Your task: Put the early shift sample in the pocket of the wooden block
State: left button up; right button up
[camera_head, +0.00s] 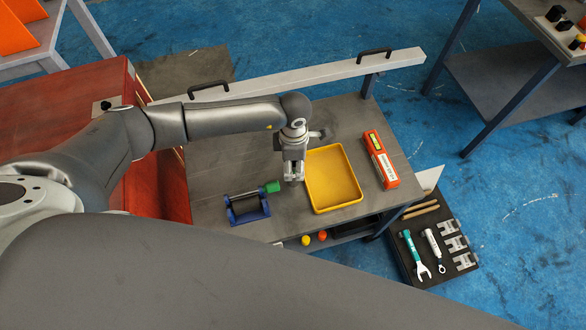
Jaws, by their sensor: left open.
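A dark tube (246,195) with a green cap (272,187) lies across a blue holder (248,215) on the grey table. I cannot read any label that says whether it is the early shift sample. My left gripper (292,177) is open and points down over the table, between the green cap and the yellow tray. It looks empty; its height above the table is hard to tell. I cannot make out a wooden block with a pocket. My right gripper is not in view.
A yellow tray (359,187), seemingly empty, lies right of the gripper. A red spirit level (381,160) lies beyond it. A rail with black handles (374,54) runs along the back. A red wooden cabinet (160,185) stands left. A tool board (440,250) is lower right.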

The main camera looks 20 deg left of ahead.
pick_arm(q)
jog(key=shift+f, duration=0.55)
grip_shut()
jog(key=shift+r, duration=0.15)
jog(key=s+d+r+b, duration=0.4)
jog(key=s+d+r, duration=0.3)
jog(key=d+r, duration=0.4)
jog(key=shift+s+d+r, duration=0.35)
jog(key=shift+s+r, duration=0.05)
jog(key=shift+r, duration=0.5)
